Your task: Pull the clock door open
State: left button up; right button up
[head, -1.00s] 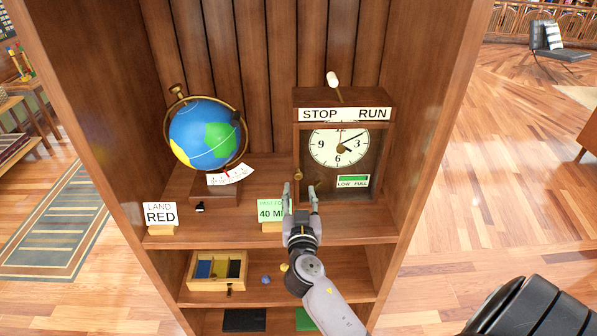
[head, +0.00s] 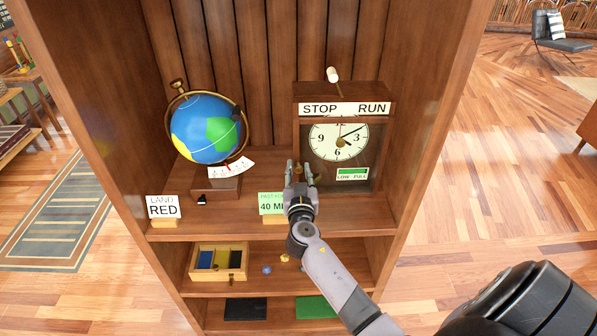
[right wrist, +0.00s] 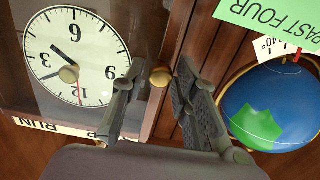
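The wooden clock (head: 343,90) stands on the right of the shelf, its STOP/RUN label above a glazed door (head: 366,185). The door looks closed. Its white dial (head: 339,141) shows behind it. My right gripper (head: 300,168) is in front of the door's lower left edge. In the right wrist view its fingers are open, one on each side of the round brass knob (right wrist: 160,76). I cannot tell whether either finger touches the knob. In the head view the fingers partly cover the knob. My left gripper is not in view.
A globe (head: 206,128) stands at left on the same shelf. A green card (head: 271,203) is just left of my right gripper, and a LAND RED card (head: 163,207) farther left. A partitioned box (head: 217,261) sits on the shelf below. A lever (head: 333,76) tops the clock.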

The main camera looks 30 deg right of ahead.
grip_shut()
dwell(0.4)
jog(key=shift+s, duration=0.1)
